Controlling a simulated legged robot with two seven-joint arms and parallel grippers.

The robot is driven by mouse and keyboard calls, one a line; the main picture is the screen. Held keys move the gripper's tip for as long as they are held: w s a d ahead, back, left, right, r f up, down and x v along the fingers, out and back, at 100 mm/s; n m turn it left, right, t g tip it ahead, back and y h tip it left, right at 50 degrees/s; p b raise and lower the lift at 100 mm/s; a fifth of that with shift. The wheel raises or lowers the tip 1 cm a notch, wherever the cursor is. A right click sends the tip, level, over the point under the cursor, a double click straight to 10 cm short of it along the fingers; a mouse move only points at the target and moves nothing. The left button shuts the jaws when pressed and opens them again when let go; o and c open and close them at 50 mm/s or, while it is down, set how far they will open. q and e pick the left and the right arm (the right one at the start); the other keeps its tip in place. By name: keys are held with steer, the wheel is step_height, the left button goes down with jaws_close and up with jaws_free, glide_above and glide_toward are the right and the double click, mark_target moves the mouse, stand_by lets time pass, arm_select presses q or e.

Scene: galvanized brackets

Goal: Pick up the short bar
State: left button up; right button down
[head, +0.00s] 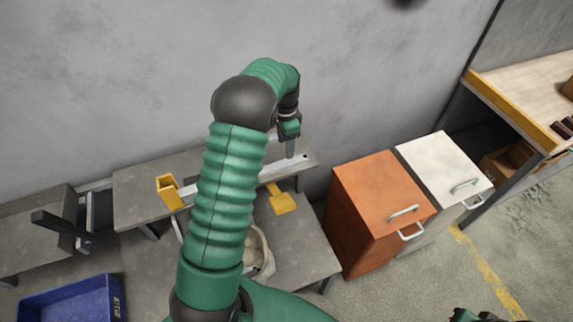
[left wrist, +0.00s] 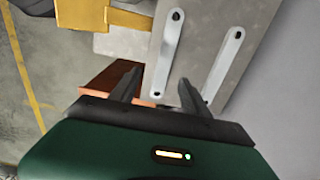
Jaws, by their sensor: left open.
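Two slim pale metal bars lie on the grey raised shelf in the left wrist view: a left bar (left wrist: 167,50) and a right bar (left wrist: 224,65), each with a dark hole near its ends. I cannot tell which is the short bar. In the head view a pale bar (head: 283,168) lies along the shelf under my left gripper (head: 290,148). The left gripper points down, open and empty. In the left wrist view the lower end of the left bar shows between the fingers (left wrist: 159,76); the right bar is beyond the right finger.
An orange cabinet (head: 375,210) and a white cabinet (head: 445,170) stand to the right. A blue crate (head: 75,303) is at lower left. The wall is close behind.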

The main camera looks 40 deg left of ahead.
mark_target(284, 163)
arm_select(q)
steer(key=f, duration=0.3)
steer(key=a+f, duration=0.1)
steer(key=f, duration=0.5)
steer(key=shift+w+a, duration=0.1)
steer(key=shift+a, duration=0.05)
steer(key=shift+w+d+f, duration=0.15)
steer(key=shift+d+f, duration=0.1)
steer(key=shift+f, duration=0.05)
steer(key=shift+r, duration=0.1)
steer(key=c, duration=0.4)
steer(key=shift+a, duration=0.1)
jaws_close()
